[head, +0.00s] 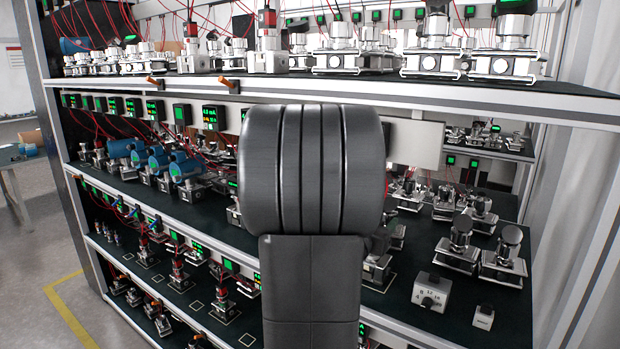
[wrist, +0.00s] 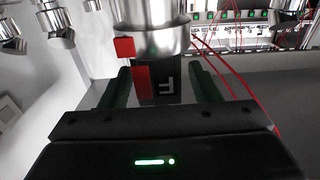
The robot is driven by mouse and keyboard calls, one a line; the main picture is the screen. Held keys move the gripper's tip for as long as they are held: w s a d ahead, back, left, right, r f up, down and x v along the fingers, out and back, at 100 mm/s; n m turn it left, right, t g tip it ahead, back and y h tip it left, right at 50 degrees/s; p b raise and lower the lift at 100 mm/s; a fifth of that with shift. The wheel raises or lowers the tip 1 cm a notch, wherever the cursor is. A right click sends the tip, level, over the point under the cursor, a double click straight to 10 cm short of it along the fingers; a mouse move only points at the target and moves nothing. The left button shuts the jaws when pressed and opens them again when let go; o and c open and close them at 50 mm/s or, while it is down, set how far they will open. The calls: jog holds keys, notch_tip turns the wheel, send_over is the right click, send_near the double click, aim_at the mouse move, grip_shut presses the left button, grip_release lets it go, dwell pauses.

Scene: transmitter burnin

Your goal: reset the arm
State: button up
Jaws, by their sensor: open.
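My gripper (wrist: 163,85) shows in the wrist view with its two dark fingers spread apart. Between the fingers is a device with a silver cylindrical body (wrist: 150,38), a black block (wrist: 166,86) marked with a letter, and red parts (wrist: 125,48). The fingers stand to either side of it, and a gap shows at the right finger. I cannot tell whether the left finger touches it. In the head view my own dark arm fills the middle in front of the rack and hides my gripper.
A rack holds several silver transmitters on its upper shelf (head: 470,88) and blue-capped ones (head: 183,166) on the middle shelf. A grey box with a knob (head: 430,291) sits at the lower right. Red wires (wrist: 235,75) hang near my gripper. Open floor (head: 45,240) lies at left.

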jog(key=b+v, duration=0.1)
jog(key=v, duration=1.2)
jog(key=p+x, duration=0.1)
jog(key=x, duration=1.2)
jog(key=shift+r, duration=0.1)
jog(key=r+p, duration=0.2)
jog(key=r, duration=0.1)
jog(key=shift+w+d+p, duration=0.2)
jog(key=shift+w+p, duration=0.05)
jog(key=shift+p, duration=0.15)
notch_tip(320, 180, up, 6)
jog(key=p, duration=0.4)
jog(key=shift+f, duration=0.15)
jog(key=shift+s+f, duration=0.1)
